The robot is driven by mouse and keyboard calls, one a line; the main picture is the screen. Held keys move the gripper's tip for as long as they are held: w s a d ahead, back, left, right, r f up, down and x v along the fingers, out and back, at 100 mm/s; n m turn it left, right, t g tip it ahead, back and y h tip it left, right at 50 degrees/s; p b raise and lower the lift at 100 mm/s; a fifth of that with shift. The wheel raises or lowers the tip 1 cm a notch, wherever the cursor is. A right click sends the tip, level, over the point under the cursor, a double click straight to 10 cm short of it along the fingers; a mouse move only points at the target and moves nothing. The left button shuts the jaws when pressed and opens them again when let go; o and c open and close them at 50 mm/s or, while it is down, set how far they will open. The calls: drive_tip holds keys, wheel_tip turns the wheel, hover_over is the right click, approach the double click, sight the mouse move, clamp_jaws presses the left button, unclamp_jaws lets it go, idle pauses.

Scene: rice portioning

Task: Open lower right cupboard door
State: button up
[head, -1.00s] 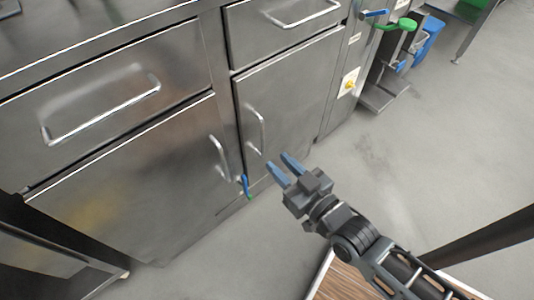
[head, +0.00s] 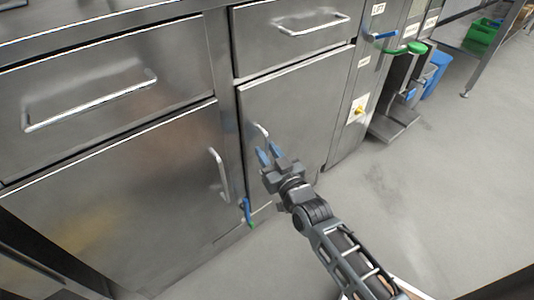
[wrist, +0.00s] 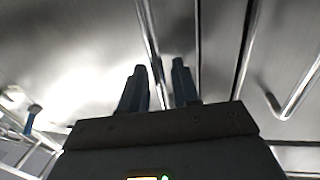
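The lower right cupboard door (head: 300,105) is a steel panel, shut, beneath the right drawer. Its vertical bar handle (head: 259,130) is near its left edge, with the lower part hidden behind my gripper (head: 269,154). My gripper is open, its two blue fingers apart and pointing toward the handle. In the wrist view my gripper (wrist: 160,85) has a bar, apparently the handle (wrist: 149,38), running up from between the fingers. I cannot tell whether the fingers touch it.
The lower left cupboard door (head: 110,190) has its own handle (head: 219,175). Drawers with bar handles (head: 312,25) are above. A blue and green lever (head: 247,211) sits low between the doors. Open floor (head: 400,210) lies to the right.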

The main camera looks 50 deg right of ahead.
drive_tip(key=shift+w+d, duration=0.15)
drive_tip(key=shift+w, duration=0.2)
drive_tip(key=shift+c, duration=0.4)
clamp_jaws()
